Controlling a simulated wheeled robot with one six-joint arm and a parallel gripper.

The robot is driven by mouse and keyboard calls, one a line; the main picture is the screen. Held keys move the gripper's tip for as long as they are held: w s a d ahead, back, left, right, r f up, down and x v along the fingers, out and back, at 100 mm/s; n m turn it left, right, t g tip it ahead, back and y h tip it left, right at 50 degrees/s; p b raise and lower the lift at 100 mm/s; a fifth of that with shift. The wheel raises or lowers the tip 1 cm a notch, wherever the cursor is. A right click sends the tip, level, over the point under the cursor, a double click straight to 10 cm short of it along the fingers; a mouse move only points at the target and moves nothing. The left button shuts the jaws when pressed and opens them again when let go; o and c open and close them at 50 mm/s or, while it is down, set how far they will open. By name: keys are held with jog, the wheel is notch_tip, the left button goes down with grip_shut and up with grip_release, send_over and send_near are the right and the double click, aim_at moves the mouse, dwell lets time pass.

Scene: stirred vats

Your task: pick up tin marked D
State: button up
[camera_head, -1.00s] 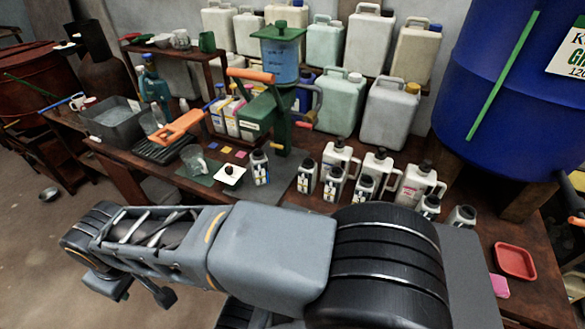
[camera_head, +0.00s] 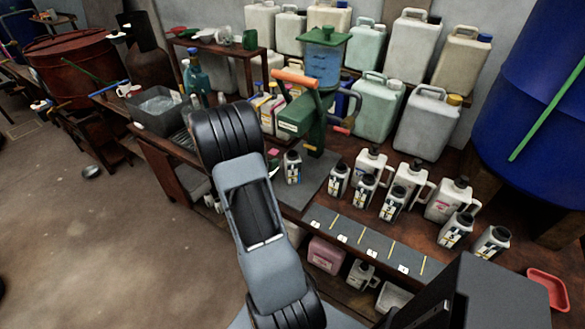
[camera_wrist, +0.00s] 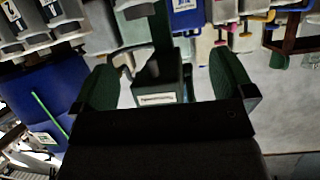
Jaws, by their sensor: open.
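Several small pale tins with black caps and patterned labels stand on the dark bench in the head view. One tin (camera_head: 292,167) stands on the grey mat, apart from the rest. Others are a tin (camera_head: 338,181), a tin (camera_head: 364,190), a tin (camera_head: 393,204), a tin (camera_head: 456,230) and a tin (camera_head: 492,243) at right. I cannot read a D on any. My gripper (camera_wrist: 163,80) shows in the wrist view, with green fingers wide apart and nothing between them. The green press (camera_wrist: 158,85) lies beyond the fingers. My gripper is not distinguishable in the head view.
White handled jugs (camera_head: 408,180) stand behind the tins. Large canisters (camera_head: 427,125) line the back. The green press (camera_head: 305,115) rises behind the mat. A strip with yellow dividers (camera_head: 365,240) runs along the front edge. A red tray (camera_head: 552,288) and blue vat (camera_head: 530,110) are at right.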

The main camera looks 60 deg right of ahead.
aim_at(293, 153)
jog(key=shift+m+g, duration=0.4)
jog(key=shift+g, duration=0.5)
jog(key=x, duration=0.3)
jog(key=s+x, duration=0.1)
jog(key=x, duration=0.4)
jog(key=shift+s+d+f, duration=0.1)
jog(key=shift+s+f, duration=0.1)
jog(key=shift+s, duration=0.2)
jog(key=shift+p+x, duration=0.7)
jog(key=shift+x, duration=2.55)
jog(key=shift+c, duration=0.2)
jog(key=c, duration=1)
jog(key=shift+c, duration=1.2)
jog(key=shift+r, duration=0.15)
